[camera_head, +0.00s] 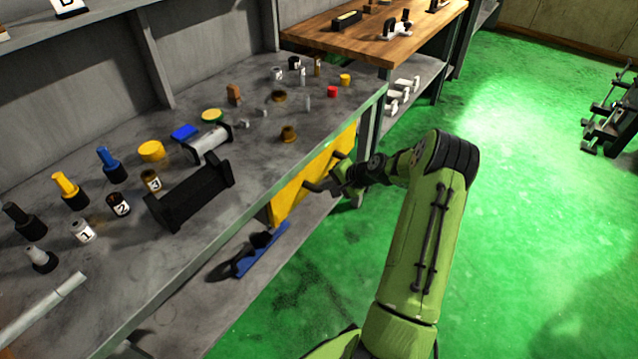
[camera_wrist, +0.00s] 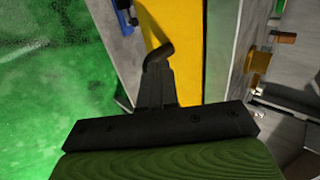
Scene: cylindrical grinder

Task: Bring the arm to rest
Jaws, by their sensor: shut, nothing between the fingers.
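My gripper (camera_head: 338,178) is at the end of my green arm, in front of the yellow panel (camera_head: 300,190) below the workbench's front edge. In the wrist view my gripper (camera_wrist: 157,72) shows as a narrow dark shape with its fingers together and nothing seen held. A black bent piece (camera_wrist: 160,52) shows at the fingertips against the yellow panel (camera_wrist: 186,25). I cannot tell whether it touches the fingers. My arm is bent at the elbow over the green floor.
The grey workbench (camera_head: 120,260) holds a black cradle (camera_head: 190,197), several small tools and numbered holders. Below it is a shelf with a blue-and-black item (camera_head: 262,250). A wooden-topped table (camera_head: 345,42) stands behind. The green floor (camera_head: 540,230) at right is open, with a dark machine (camera_head: 612,120) far right.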

